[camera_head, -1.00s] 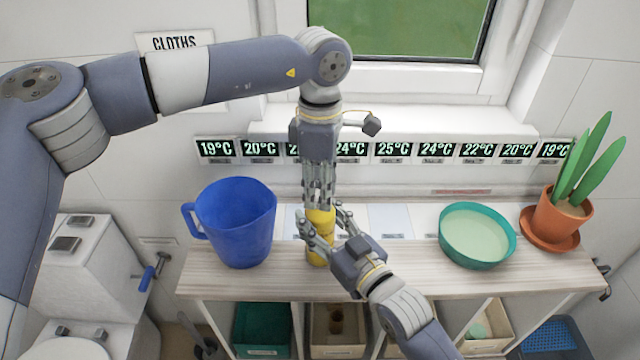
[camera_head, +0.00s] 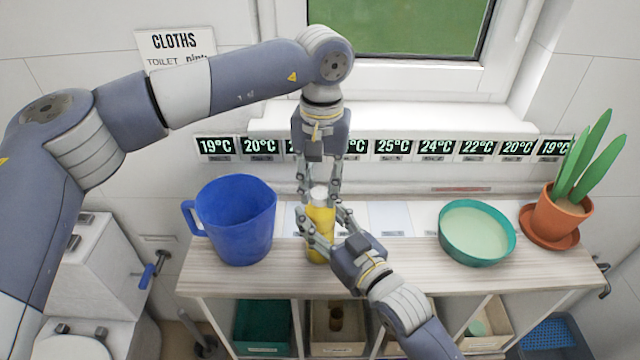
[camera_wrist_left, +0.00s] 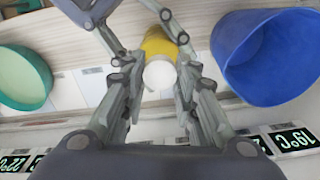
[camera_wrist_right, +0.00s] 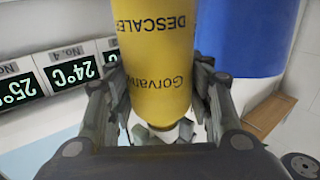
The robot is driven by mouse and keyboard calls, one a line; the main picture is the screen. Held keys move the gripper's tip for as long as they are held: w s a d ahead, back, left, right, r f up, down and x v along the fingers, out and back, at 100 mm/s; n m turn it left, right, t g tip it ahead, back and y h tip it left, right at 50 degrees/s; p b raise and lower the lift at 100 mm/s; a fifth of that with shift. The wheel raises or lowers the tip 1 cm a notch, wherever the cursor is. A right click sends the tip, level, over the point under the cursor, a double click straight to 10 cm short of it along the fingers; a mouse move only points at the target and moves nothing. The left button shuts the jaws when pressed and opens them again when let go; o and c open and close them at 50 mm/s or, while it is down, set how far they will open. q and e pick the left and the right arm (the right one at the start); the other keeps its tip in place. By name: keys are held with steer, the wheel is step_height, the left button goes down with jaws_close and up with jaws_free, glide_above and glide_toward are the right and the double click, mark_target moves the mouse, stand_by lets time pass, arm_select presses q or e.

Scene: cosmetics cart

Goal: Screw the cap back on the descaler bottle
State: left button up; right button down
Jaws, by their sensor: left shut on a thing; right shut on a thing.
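The yellow descaler bottle (camera_head: 319,222) stands upright on the shelf top. Its upside-down label shows in the right wrist view (camera_wrist_right: 155,50). The white cap (camera_head: 319,192) sits at the bottle's top; it also shows from above in the left wrist view (camera_wrist_left: 160,74). My left gripper (camera_head: 319,188) comes down from above and is shut on the cap, one finger on each side. My right gripper (camera_head: 322,226) comes from the front right and is shut around the bottle's body. The thread between cap and neck cannot be made out.
A blue jug (camera_head: 236,220) stands close left of the bottle. A green bowl (camera_head: 478,255) and a potted plant (camera_head: 560,215) stand to the right. A row of temperature displays (camera_head: 393,147) runs along the wall behind. The shelf top between bottle and bowl is clear.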

arm_select(q)
steer(key=m, duration=0.3)
steer(key=shift+m, duration=0.4)
steer(key=m, duration=0.5)
steer(key=o, duration=0.7)
steer(key=shift+r, duration=2.25)
steer(key=shift+c, duration=0.3)
